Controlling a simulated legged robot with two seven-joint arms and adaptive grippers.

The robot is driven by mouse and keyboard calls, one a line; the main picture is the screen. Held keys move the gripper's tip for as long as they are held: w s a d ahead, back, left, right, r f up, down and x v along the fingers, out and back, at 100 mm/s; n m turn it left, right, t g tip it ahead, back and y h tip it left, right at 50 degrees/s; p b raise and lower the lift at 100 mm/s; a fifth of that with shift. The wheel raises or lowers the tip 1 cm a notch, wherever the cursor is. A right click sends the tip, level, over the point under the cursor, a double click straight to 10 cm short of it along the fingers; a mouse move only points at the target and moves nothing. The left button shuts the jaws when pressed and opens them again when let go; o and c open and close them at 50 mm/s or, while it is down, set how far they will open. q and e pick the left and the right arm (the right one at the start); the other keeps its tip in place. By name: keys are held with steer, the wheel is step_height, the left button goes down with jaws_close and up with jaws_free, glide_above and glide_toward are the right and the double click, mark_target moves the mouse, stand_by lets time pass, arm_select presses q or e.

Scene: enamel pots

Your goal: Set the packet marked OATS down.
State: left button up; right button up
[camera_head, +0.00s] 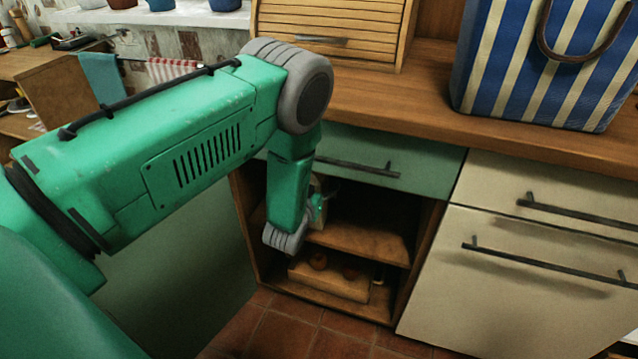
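My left arm reaches from the left down into an open cabinet, and its forearm hides most of what is at the hand. My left gripper (318,206) shows only as a small part beside the grey wrist joint, just above the middle shelf (365,240). Its fingers are too small and covered to show whether they are open or shut. My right gripper is not in view.
Below the shelf, a low wooden box (335,281) with roundish items stands on the cabinet floor. A green drawer (420,166) is above the opening. A striped bag (545,65) and a roll-front wooden box (330,30) stand on the counter. Cream drawers (520,295) flank the right.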

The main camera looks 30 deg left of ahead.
arm_select(q)
steer(key=shift+s, duration=0.1)
steer(key=shift+s+d+r, duration=0.1)
steer(key=shift+s+d, duration=0.05)
steer(key=shift+s, duration=0.1)
steer(key=s+d+f+m+g+h+p, duration=0.1)
steer(key=s+g, duration=0.4)
steer(key=s, duration=0.8)
steer(key=s+d+f+m+g+h+p, duration=0.1)
steer(key=s+d+g, duration=0.3)
steer(key=s, duration=0.9)
steer(key=s+d+f+m+g+h+p, duration=0.1)
steer(key=s+d+f+g, duration=0.2)
steer(key=s, duration=1)
steer(key=g, duration=0.3)
steer(key=shift+d+h+p, duration=0.2)
steer(key=shift+h+p, duration=0.1)
steer(key=shift+p, duration=0.1)
